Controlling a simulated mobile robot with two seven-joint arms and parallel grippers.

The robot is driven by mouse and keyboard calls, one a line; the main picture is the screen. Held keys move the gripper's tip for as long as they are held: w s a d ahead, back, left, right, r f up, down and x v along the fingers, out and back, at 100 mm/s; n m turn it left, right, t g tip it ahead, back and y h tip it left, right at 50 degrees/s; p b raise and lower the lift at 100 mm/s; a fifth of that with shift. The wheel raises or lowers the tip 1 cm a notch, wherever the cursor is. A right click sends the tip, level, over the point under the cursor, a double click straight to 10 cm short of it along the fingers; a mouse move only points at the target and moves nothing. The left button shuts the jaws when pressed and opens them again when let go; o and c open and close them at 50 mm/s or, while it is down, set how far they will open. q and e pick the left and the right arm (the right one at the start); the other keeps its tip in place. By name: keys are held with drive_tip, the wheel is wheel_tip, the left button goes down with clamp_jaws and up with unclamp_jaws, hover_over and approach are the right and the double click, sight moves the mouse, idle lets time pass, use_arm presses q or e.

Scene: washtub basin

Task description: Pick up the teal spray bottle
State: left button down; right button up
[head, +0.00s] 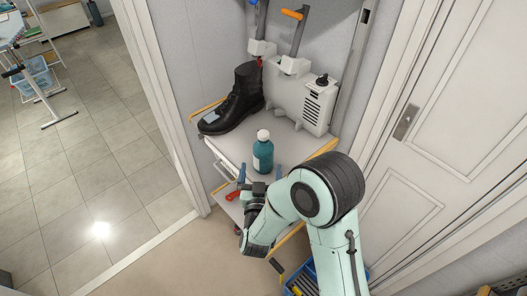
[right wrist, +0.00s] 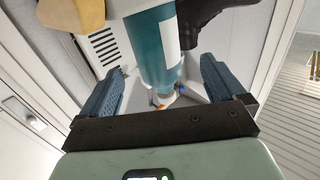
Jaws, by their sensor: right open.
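The teal spray bottle (head: 263,157) with a white cap stands upright on the grey top of a small cart (head: 236,147). In the right wrist view the bottle (right wrist: 152,45) shows upside down, with a white label, between the two blue fingers in the picture. My right gripper (head: 260,172) is open, just on the near side of the bottle, one finger to each side of it. In the right wrist view the gripper (right wrist: 160,70) has nothing clamped. Contact with the bottle cannot be told. My left gripper is not in view.
A black boot (head: 237,98) stands behind the bottle to the left. A white vented device (head: 307,99) stands behind it to the right. A red-handled tool (head: 233,195) lies on a lower shelf. A white door (head: 455,110) is at right; tiled floor (head: 80,130) is open at left.

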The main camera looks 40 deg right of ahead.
sight(262, 163)
drive_tip(key=x, duration=0.3)
drive_tip(key=shift+w+d+f, duration=0.1)
drive_tip(key=shift+w+d, duration=0.1)
drive_tip(key=shift+d, duration=0.05)
drive_tip(key=shift+p+x, duration=0.95)
drive_tip(key=shift+x, duration=1.75)
drive_tip(key=shift+s, duration=0.1)
drive_tip(key=c, duration=1.3)
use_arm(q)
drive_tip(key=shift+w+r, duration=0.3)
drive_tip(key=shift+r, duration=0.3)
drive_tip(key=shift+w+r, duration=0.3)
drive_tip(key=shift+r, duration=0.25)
